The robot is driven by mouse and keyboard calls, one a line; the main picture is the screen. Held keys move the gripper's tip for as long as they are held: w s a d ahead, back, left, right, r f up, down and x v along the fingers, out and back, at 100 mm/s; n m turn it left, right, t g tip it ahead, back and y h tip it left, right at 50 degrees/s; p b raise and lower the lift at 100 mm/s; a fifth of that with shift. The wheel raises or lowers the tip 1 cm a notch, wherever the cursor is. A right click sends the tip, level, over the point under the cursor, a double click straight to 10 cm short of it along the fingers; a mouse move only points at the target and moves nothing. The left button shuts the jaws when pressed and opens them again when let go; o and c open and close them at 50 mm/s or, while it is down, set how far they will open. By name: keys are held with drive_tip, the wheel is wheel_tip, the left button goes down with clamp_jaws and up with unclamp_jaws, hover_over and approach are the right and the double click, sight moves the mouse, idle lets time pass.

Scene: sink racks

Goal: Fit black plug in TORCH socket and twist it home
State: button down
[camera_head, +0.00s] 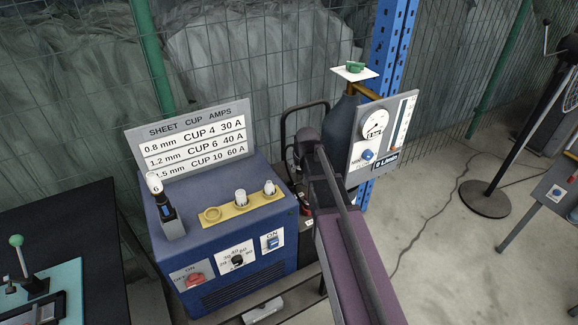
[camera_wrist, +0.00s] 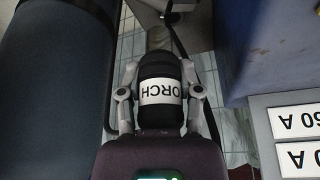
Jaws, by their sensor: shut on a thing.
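In the wrist view a black plug (camera_wrist: 160,118) with a white label reading "ORCH", upside down, sits between the two grey fingers of my gripper (camera_wrist: 160,70). My gripper is shut on its sides and holds it in the gap between a dark cylinder and a blue machine. In the head view my purple arm reaches to this gap, and neither the gripper nor the plug can be made out. I cannot identify the TORCH socket in either view. The plug hides much of what lies beyond it.
The blue machine (camera_head: 240,226) carries a sheet-cup-amps sign (camera_head: 190,130), a yellow cup holder (camera_head: 237,210) and a white-tipped torch (camera_head: 166,210). The dark gas cylinder (camera_head: 341,122) and a gauge panel (camera_head: 387,130) stand close right of the arm. Open floor (camera_head: 465,255) lies further right.

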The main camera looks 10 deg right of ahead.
drive_tip(key=b, duration=0.2)
hover_over(289, 182)
drive_tip(key=s, duration=0.1)
wheel_tip(289, 182, down, 3)
drive_tip(key=shift+s+d+r+n, duration=0.1)
drive_tip(key=shift+d+n, duration=0.05)
drive_tip(key=shift+n, duration=0.15)
drive_tip(key=shift+f+b, duration=0.2)
drive_tip(key=shift+b, duration=0.1)
drive_tip(key=shift+f+b, duration=2.65)
drive_tip(key=shift+f, duration=0.05)
drive_tip(key=shift+f+b, duration=1.75)
drive_tip(key=shift+c, duration=0.8)
unclamp_jaws()
drive_tip(key=shift+r, duration=0.1)
drive_tip(key=shift+r+p, duration=0.2)
drive_tip(key=shift+p, duration=0.1)
wheel_tip(289, 182, up, 9)
drive_tip(key=p, duration=0.8)
drive_tip(key=shift+f+p, duration=0.15)
drive_tip(key=shift+p, duration=0.2)
